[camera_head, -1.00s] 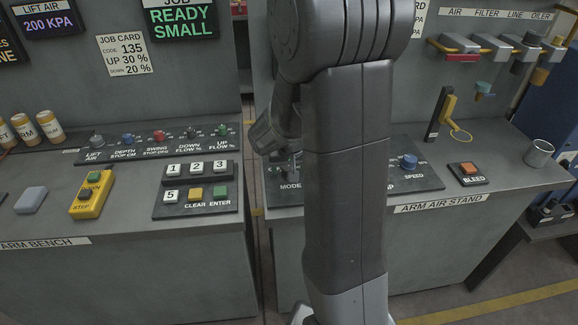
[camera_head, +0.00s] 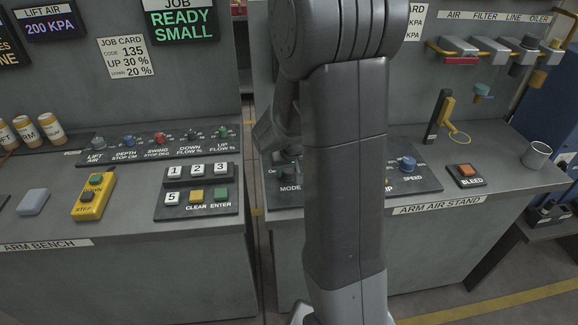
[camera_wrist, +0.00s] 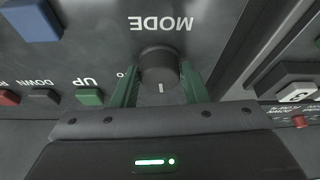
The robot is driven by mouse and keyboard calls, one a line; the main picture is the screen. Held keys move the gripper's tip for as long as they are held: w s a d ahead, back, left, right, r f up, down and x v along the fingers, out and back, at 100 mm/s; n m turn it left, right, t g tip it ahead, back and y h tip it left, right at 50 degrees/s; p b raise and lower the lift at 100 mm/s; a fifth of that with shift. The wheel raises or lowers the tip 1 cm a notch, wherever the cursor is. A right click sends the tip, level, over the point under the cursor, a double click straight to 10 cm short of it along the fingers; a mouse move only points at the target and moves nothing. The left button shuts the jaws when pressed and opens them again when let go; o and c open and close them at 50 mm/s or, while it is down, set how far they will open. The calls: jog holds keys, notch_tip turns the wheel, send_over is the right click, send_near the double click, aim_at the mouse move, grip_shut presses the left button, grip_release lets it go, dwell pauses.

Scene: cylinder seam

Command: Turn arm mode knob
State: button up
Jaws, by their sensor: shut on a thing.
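The mode knob (camera_wrist: 158,68) is a dark round knob with a pale pointer line, on a dark panel with the label MODE, which appears upside down in the wrist view. My gripper (camera_wrist: 159,78) has its green fingers on both sides of the knob and is shut on it. The pointer line faces the gripper body. In the head view, the MODE label (camera_head: 290,188) shows at the left end of the air stand panel. My arm hides much of that panel, and the knob is hard to make out there among the fingers.
A blue speed knob (camera_head: 408,164) is at the panel's right. An orange bleed button (camera_head: 465,170) and a grey cup (camera_head: 537,155) stand further right. The left bench holds a keypad (camera_head: 196,190), a yellow pendant (camera_head: 94,196) and a row of small knobs (camera_head: 159,138). A gap separates the benches.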

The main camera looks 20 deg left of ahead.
jog(key=shift+w+n+g+y, duration=0.1)
jog(key=shift+n+g+y, duration=0.2)
jog(key=shift+n, duration=0.7)
jog(key=shift+f+n+g+y+b, duration=0.2)
jog(key=shift+n+g+y+b, duration=0.1)
jog(key=shift+n+b, duration=0.65)
jog(key=shift+w+d+n+g+b, duration=0.1)
jog(key=shift+n+g+b, duration=0.2)
jog(key=shift+n+b, duration=0.75)
jog(key=shift+r+n+g+b, duration=0.15)
jog(key=shift+n+g+b, duration=0.15)
jog(key=shift+n+b, duration=0.6)
jog(key=o, duration=1)
jog(key=shift+r, duration=0.1)
